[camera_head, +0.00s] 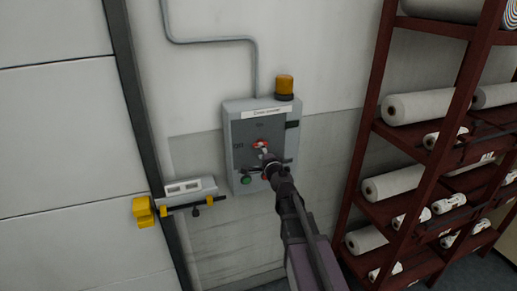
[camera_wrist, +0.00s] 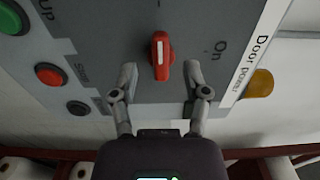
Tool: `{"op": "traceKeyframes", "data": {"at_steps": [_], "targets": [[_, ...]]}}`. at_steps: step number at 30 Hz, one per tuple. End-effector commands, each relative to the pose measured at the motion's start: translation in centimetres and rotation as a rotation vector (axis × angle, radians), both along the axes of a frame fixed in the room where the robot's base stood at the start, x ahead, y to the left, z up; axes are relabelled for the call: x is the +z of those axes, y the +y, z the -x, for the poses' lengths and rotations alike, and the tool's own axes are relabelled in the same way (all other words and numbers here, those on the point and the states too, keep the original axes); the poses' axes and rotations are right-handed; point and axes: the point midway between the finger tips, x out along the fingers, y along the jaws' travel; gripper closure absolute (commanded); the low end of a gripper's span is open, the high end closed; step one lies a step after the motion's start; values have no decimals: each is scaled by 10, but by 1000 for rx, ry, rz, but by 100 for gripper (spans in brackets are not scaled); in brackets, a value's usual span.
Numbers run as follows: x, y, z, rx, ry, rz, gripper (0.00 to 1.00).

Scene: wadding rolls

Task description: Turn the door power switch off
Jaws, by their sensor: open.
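The door power switch is a red knob with a white line (camera_wrist: 160,56) on a grey control box (camera_head: 240,168); it also shows in the head view (camera_head: 259,145). In the wrist view the knob's long axis runs up and down, toward a small mark at the top edge. The "On" label (camera_wrist: 220,47) lies off to its right, not in line with the knob. In the head view "Off" (camera_head: 238,146) is left of the knob. My gripper (camera_wrist: 160,74) is open, its fingertips apart on either side of the knob's lower end, with no clear contact.
Green (camera_wrist: 12,19) and red (camera_wrist: 48,73) buttons and a dark knob (camera_wrist: 78,107) sit beside the switch. An orange beacon (camera_head: 284,86) tops the box. A red-brown shelf (camera_head: 365,140) with white rolls stands right. A yellow-ended door latch (camera_head: 143,212) is at left.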

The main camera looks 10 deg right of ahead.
Motion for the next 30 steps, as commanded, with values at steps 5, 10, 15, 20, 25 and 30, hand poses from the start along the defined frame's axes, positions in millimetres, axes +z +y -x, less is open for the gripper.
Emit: {"op": "traceKeyframes", "data": {"at_steps": [5, 10, 15, 20, 25, 30], "targets": [[0, -5, 34, -1, 0, 0, 40], [0, -8, 56, 0, 0, 0, 40], [0, -11, 68, -1, 0, 1, 40], [0, -12, 71, -1, -1, 1, 40], [0, -12, 71, -1, -1, 1, 40], [0, -11, 71, 1, 0, 3, 40]]}}
